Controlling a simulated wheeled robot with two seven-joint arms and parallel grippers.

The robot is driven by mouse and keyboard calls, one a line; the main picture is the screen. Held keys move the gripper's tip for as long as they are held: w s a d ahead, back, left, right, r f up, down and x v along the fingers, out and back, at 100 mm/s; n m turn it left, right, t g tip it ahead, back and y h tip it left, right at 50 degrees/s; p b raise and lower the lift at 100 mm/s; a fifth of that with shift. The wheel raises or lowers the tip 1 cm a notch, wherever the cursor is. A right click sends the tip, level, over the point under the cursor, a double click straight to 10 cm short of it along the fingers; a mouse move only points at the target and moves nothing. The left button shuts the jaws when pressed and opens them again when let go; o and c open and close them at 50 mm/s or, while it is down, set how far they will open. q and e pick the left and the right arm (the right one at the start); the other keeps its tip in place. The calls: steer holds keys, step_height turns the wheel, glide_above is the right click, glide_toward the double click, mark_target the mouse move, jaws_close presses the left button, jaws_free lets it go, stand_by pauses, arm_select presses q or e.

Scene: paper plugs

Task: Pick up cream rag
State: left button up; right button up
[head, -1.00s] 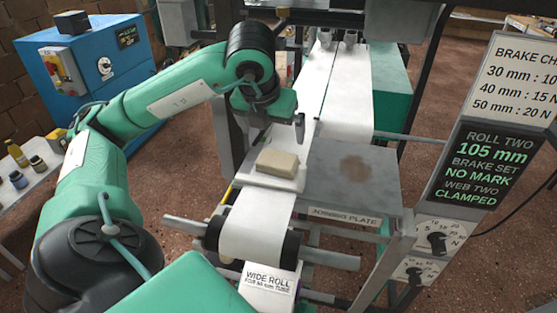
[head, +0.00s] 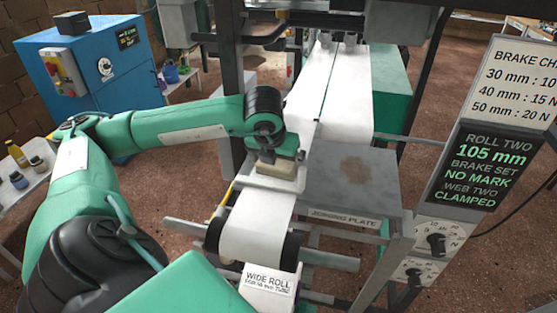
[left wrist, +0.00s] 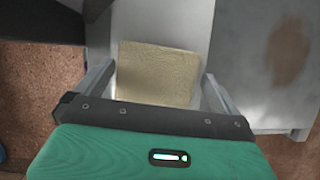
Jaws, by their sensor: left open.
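The cream rag (head: 275,170) is a folded, block-shaped pad lying on a light plate at the near end of the white paper web. In the left wrist view the rag (left wrist: 156,73) lies between the two fingers of my left gripper (left wrist: 157,85), with small gaps on both sides. My left gripper (head: 276,158) is open, over the rag from above, and hides part of its top in the head view. My right gripper is not in view.
The grey joining plate (head: 350,180) is just right of the rag. A roller with white paper (head: 255,225) is below it. A sign panel and dials (head: 437,239) stand at the right. A blue cabinet (head: 90,70) stands back left.

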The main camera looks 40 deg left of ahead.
arm_select(q)
steer(key=shift+c, duration=0.2)
steer(key=c, duration=0.7)
steer(key=shift+o, duration=0.2)
steer(key=shift+r, duration=0.1)
